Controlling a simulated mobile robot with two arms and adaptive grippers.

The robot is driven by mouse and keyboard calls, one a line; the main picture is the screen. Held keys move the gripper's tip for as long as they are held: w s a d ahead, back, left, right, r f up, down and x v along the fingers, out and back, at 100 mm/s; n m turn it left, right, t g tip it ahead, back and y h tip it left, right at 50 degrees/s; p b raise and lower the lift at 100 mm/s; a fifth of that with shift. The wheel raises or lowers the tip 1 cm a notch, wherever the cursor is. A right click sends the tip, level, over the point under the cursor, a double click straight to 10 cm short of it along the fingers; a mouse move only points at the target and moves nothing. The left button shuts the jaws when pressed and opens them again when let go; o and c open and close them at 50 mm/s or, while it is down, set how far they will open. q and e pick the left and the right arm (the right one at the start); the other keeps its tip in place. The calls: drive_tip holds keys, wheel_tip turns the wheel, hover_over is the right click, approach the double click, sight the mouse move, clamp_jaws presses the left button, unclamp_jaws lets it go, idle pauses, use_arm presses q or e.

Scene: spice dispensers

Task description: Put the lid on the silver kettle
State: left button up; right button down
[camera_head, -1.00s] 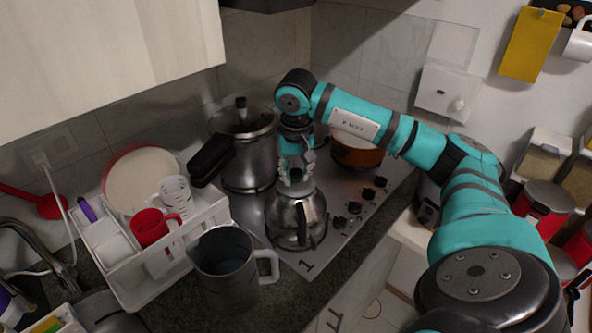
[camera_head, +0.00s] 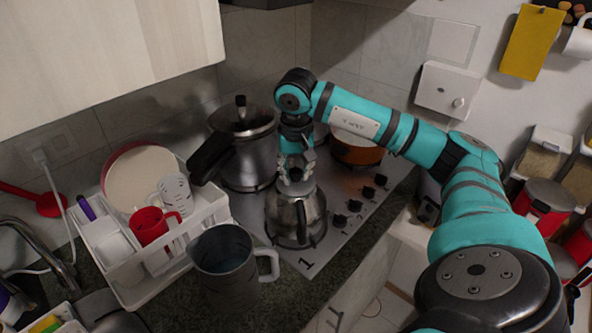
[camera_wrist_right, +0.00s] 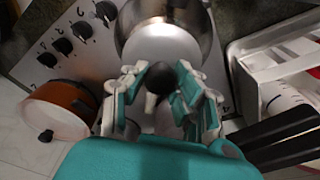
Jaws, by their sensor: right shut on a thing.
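The silver kettle (camera_head: 292,217) stands upright on the near part of the hob, its dark handle toward the right. My right gripper (camera_head: 296,175) comes down from above, directly over the kettle's top. Its fingers are shut around the dark knob of the lid (camera_wrist_right: 160,80). The lid's shiny metal disc (camera_wrist_right: 163,48) shows beyond the fingers in the right wrist view. The lid is at the kettle's mouth; whether it is fully seated or slightly above cannot be told, as the fingers cover the rim. My left gripper is out of view.
A pressure cooker (camera_head: 250,155) with a long black handle stands behind the kettle to the left. An orange pot (camera_head: 357,150) is behind to the right. A grey jug (camera_head: 225,265) and a white dish rack (camera_head: 130,285) are at the left. Hob knobs (camera_head: 355,205) lie right.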

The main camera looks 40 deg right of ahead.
sight(296, 170)
drive_tip(key=shift+f, duration=0.3)
drive_tip(key=c, duration=1)
unclamp_jaws()
drive_tip(key=shift+o, duration=0.4)
drive_tip(key=o, duration=0.4)
drive_tip(key=shift+o, duration=0.2)
drive_tip(key=shift+r, duration=0.15)
drive_tip(key=shift+r+p, duration=2.55)
drive_tip(key=shift+r, duration=0.85)
